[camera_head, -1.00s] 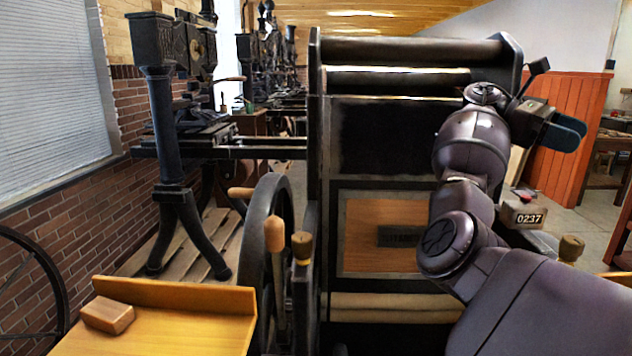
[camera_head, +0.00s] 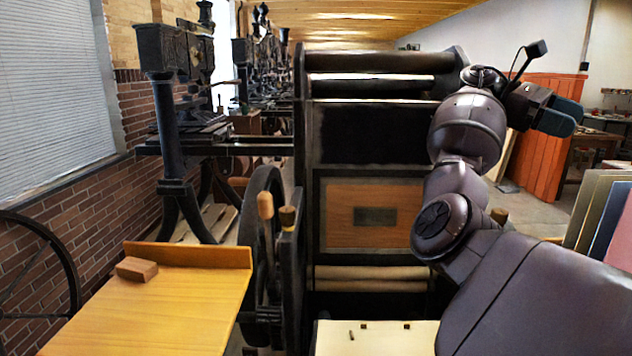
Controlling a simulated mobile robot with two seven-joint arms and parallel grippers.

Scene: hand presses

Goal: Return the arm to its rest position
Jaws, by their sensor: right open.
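My right arm comes in from the lower right and is bent upward at the elbow. My right gripper (camera_head: 562,116) is at its end, at the upper right, with dark blue-grey fingers pointing right. It is open, and I see nothing between the fingers. It is held in the air to the right of the large black press (camera_head: 375,142), apart from it as far as I can tell. My left gripper is not in view.
A yellow wooden table (camera_head: 160,305) with a small wooden block (camera_head: 137,269) stands at the lower left. A dark wheel (camera_head: 262,225) with wooden-tipped levers stands beside the press. Coloured boards (camera_head: 597,215) stand at the right edge. A pale board (camera_head: 375,338) lies at the bottom.

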